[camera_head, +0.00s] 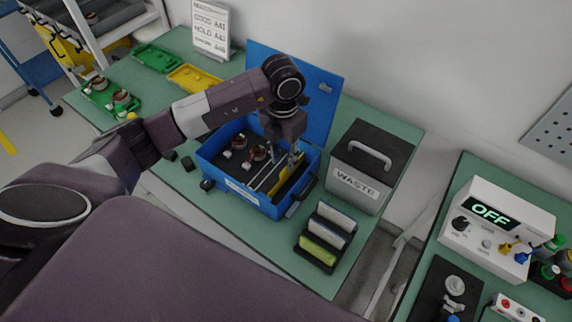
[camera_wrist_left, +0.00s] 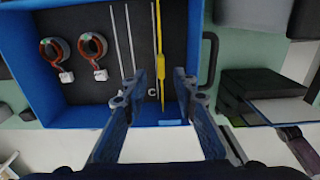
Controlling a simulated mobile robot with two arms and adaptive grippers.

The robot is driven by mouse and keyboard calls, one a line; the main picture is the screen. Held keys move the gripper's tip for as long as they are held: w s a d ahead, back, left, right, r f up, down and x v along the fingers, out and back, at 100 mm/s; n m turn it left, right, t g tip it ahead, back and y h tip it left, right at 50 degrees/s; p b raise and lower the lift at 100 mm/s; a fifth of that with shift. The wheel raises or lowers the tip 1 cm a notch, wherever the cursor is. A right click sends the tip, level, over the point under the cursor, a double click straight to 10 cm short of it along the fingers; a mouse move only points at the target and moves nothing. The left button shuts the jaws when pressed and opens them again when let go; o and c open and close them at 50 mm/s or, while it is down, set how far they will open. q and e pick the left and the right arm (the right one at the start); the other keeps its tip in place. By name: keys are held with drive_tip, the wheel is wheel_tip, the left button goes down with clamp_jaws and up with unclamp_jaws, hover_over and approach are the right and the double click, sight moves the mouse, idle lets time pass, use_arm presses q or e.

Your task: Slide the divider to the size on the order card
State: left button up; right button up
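The open blue case (camera_head: 247,192) stands on the green bench with its lid raised. A yellow divider (camera_head: 292,178) stands near the right end inside it; the left wrist view shows it as a thin yellow strip (camera_wrist_left: 160,62) along the right of the dark floor. Several thin pale lines run beside it, with a letter C (camera_wrist_left: 152,92) near the front. My left gripper (camera_head: 287,157) reaches down over the case. In the left wrist view its fingers (camera_wrist_left: 156,88) are apart, the divider between them, closer to the right finger; contact is unclear. My right gripper is not in view.
Two copper-wound stators (camera_wrist_left: 75,48) lie left in the case. A white text board (camera_head: 211,28) stands behind; its text is partly legible. A waste bin (camera_head: 366,165) and a black rack of cards (camera_head: 320,244) stand right of the case. Trays (camera_head: 110,100) lie left.

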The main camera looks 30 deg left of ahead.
sight(284, 170)
use_arm(q)
wheel_tip(284, 170, down, 5)
drive_tip(key=shift+d+r+p, duration=0.1)
drive_tip(key=shift+p, duration=0.45)
drive_tip(key=shift+c, duration=0.2)
clamp_jaws()
